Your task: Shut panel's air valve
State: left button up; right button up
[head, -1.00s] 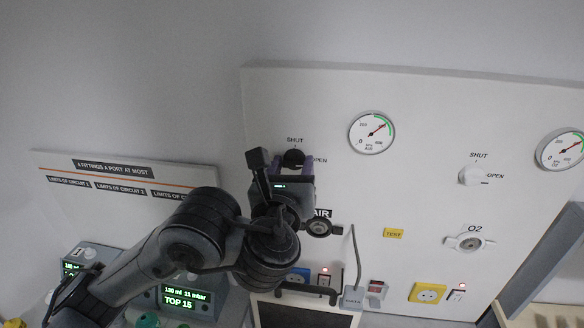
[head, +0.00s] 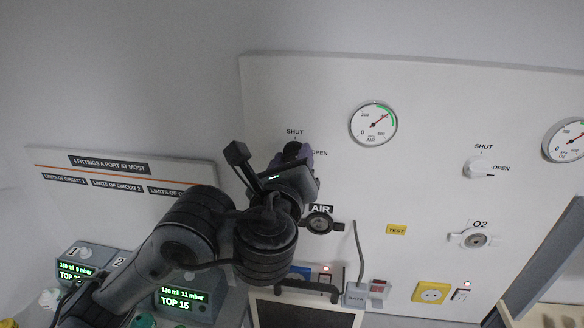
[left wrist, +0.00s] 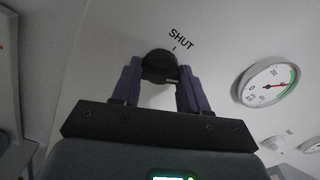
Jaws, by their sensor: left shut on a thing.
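The panel's air valve is a dark round knob (head: 291,147) below a SHUT mark, with OPEN to its right. My left gripper (head: 293,156) is at the knob and partly covers it in the head view. In the left wrist view, the dark knob (left wrist: 160,64) sits between the tips of the purple fingers of my left gripper (left wrist: 158,75), which is shut on it. A small pale mark shows at the knob's lower right, away from the SHUT tick. The OPEN word is hidden in the wrist view. My right gripper is not in view.
The air gauge (head: 373,124) is right of the knob, its needle up and right. The AIR outlet (head: 319,223) is below. The white O2 valve knob (head: 476,168) is farther right. The panel between the valves is mostly clear.

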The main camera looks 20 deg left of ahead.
pick_arm(q)
jog(key=shift+n+b, duration=4.35)
jog(key=shift+n, duration=2.05)
jog(key=o, duration=1.1)
jog(key=shift+c, duration=0.2)
jog(key=b+v, duration=0.1)
jog(key=v, duration=1)
